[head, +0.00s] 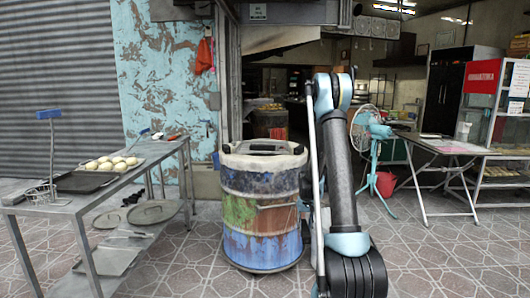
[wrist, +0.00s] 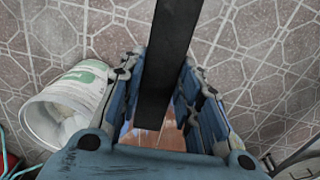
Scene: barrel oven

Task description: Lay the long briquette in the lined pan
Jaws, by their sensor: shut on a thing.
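In the wrist view my gripper (wrist: 160,95) has a finger on each side of a long, dark, straight-edged bar, the long briquette (wrist: 168,60). It is shut on the bar, which runs from the top edge down between the fingers, above the tiled floor. In the head view the gripper and the briquette do not show; my arm stands just right of the barrel. A dark flat pan (head: 85,182) lies on the metal table at the left. I cannot tell whether it is lined.
The metal table (head: 60,205) also holds several pale dough balls (head: 105,164) and a blue-handled tool (head: 50,140). The painted barrel (head: 262,215) stands mid-picture. A white bucket (wrist: 68,105) lies on the floor in the wrist view. A folding table (head: 445,147) stands at the right.

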